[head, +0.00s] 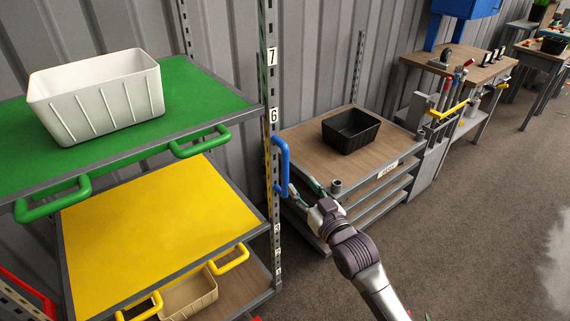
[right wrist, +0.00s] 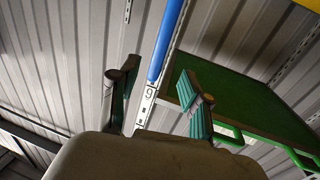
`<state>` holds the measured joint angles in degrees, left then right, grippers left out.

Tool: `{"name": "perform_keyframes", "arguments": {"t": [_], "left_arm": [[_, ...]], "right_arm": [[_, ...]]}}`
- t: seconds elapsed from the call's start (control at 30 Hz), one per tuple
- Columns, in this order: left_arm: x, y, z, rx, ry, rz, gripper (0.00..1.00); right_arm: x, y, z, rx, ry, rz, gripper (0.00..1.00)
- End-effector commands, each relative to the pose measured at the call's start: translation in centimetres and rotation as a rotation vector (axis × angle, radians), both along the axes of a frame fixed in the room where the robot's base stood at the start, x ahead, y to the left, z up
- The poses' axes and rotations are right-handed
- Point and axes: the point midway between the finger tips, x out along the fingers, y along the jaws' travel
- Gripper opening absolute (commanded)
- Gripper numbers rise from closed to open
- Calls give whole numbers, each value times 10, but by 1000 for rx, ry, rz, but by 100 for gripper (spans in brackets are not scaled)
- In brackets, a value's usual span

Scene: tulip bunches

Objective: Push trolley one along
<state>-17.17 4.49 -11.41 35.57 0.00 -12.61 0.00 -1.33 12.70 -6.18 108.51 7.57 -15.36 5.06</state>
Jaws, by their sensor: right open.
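A shelf trolley with a green upper shelf (head: 205,85) and a yellow lower shelf (head: 150,235) stands at the left of the head view. A blue upright handle (head: 285,165) is fixed to its numbered front post (head: 271,70). My right gripper (head: 304,188) is open just right of the handle's lower end. In the right wrist view, the blue handle (right wrist: 166,42) shows between and beyond the parted fingers (right wrist: 160,88); I see no contact. No label reading "one" is legible on the trolley. My left gripper is out of view.
A white bin (head: 98,98) stands on the green shelf. A beige bin (head: 190,295) sits below the yellow shelf. A wooden-topped shelf unit with a black bin (head: 351,130) stands behind my right gripper. Workbenches line the wall beyond. The floor (head: 470,220) at right is open.

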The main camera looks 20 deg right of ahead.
Motion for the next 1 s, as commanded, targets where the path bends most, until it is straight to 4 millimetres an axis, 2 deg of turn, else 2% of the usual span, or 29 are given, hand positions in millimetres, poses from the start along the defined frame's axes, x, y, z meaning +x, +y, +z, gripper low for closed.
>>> {"name": "perform_keyframes", "arguments": {"t": [0.1, 0.3, 0.5, 0.67, 0.93, 1.0], "left_arm": [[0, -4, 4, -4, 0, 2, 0], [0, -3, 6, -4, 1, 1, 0], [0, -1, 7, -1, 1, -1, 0], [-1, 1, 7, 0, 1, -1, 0], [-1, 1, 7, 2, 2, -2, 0], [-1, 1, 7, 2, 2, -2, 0]], "right_arm": [[28, 5, 2, 1, -1, 0, 48], [69, 11, 1, 1, 0, 0, 48], [96, 15, 0, 2, 0, 1, 48], [105, 17, 0, 1, 1, 1, 48], [106, 17, -1, 1, 1, 1, 48], [105, 17, -1, 1, 1, 1, 38]]}}
